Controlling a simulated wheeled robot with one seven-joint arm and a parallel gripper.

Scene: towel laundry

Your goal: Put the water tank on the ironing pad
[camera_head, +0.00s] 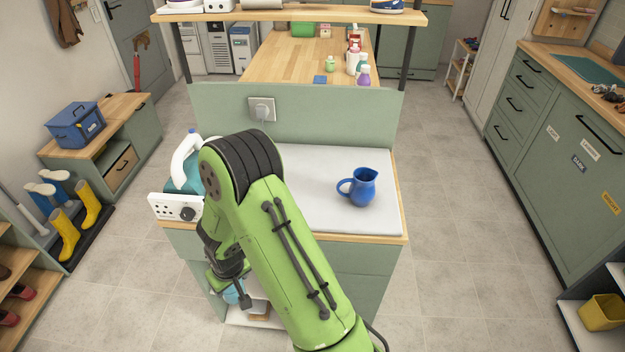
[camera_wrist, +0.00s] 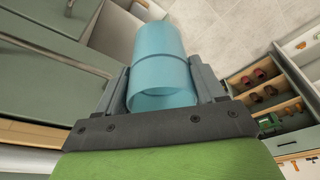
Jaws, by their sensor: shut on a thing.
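The water tank (camera_wrist: 160,58), a light-blue cylinder, is between the two fingers of my gripper (camera_wrist: 163,85) in the wrist view. My gripper is shut on it. In the head view a small part of the tank (camera_head: 232,293) shows beside my wrist, low in front of the counter's left front; my arm hides most of the gripper there. The ironing pad (camera_head: 318,165) is a pale grey sheet on the counter top, to the right of and above my gripper. My forearm covers its left part.
A blue jug (camera_head: 362,188) stands upright on the pad, right of its middle. A white and teal iron station (camera_head: 177,207) stands at the counter's left end. A green panel with a socket (camera_head: 262,109) rises behind the pad. Bare pad shows between arm and jug.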

